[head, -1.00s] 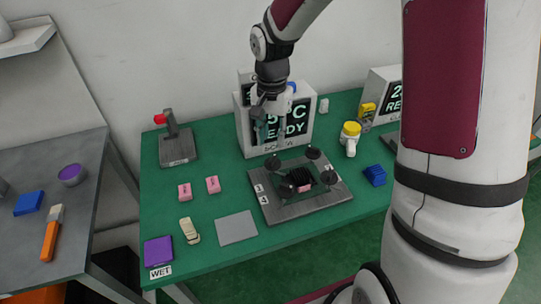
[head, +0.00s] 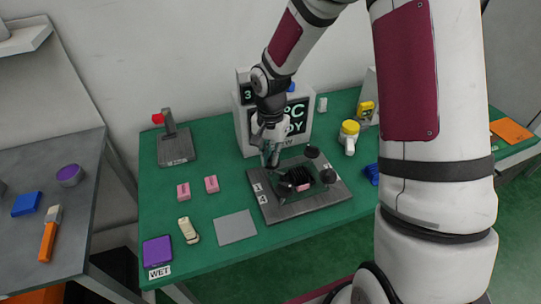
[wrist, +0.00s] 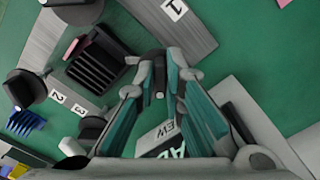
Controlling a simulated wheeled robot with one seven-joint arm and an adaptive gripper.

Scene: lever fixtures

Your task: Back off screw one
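The grey fixture plate (head: 324,201) lies on the green table. It carries black round knob screws at its corners and a black ribbed block (wrist: 98,65) in the middle. The number 1 label (wrist: 174,8) is on the plate's left edge in the head view, above 4. My gripper (head: 272,163) points down at the corner by label 1 and hides the knob there. In the wrist view my gripper's teal-padded fingers (wrist: 159,78) stand apart at their bases, with something dark between their tips. I cannot tell whether they press on screw one. The other knobs (head: 312,152) are free.
A display box (head: 243,120) stands close behind my gripper. A red-topped lever fixture (head: 176,147), pink blocks (head: 211,184), a grey pad (head: 236,227) and a purple block (head: 157,251) are to the left. A yellow-topped white object (head: 349,137) is to the right.

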